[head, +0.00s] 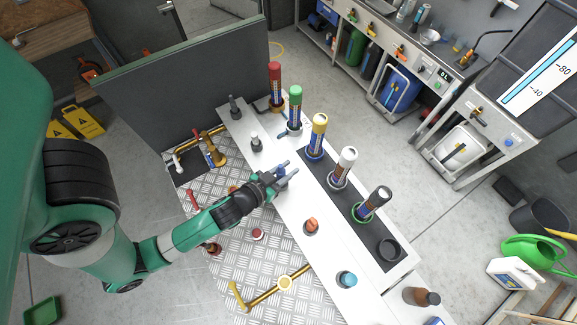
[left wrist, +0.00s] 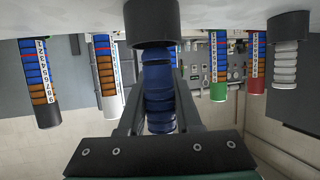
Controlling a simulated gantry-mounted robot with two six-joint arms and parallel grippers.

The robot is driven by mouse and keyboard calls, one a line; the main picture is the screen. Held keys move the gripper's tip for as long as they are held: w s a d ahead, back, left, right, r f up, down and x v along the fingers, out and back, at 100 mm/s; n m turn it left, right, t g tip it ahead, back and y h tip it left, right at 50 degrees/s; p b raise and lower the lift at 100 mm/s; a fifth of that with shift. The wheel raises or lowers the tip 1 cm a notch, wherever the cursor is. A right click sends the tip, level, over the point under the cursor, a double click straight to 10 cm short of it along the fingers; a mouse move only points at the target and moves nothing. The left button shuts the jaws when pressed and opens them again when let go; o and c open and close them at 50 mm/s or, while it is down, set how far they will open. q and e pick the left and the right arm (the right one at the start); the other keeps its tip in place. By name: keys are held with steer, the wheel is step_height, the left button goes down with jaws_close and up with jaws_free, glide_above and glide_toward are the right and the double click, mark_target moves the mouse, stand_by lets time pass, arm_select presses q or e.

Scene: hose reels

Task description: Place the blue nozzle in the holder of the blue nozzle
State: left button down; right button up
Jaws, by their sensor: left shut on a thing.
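My left gripper (head: 288,174) is over the middle of the white bench top, its fingers closed around a ribbed blue nozzle (left wrist: 160,95). In the head view only a little of the blue nozzle (head: 281,171) shows between the fingers. In the left wrist view, which looks upside down, a dark cylinder (left wrist: 152,22) sits at the nozzle's bench end. I cannot tell whether the nozzle is seated in it or just clear. Which place is the blue nozzle's holder is not plain. My right gripper is not in view.
Tall cylinders in red (head: 275,85), green (head: 295,105), yellow (head: 317,135), white (head: 343,165) and dark grey (head: 373,203) line the bench's back. An empty black ring (head: 389,250) follows them. A short white piece (head: 255,141) and an orange piece (head: 311,226) flank the gripper.

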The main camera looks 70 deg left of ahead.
arm_select(q)
step_height(320, 180, down, 3)
steer(key=shift+r+b, duration=0.2)
steer(key=shift+b, duration=0.35)
steer(key=shift+d+f, duration=0.1)
steer(key=shift+r, duration=0.2)
steer(key=shift+f, duration=0.1)
steer(key=c, duration=0.6)
jaws_free()
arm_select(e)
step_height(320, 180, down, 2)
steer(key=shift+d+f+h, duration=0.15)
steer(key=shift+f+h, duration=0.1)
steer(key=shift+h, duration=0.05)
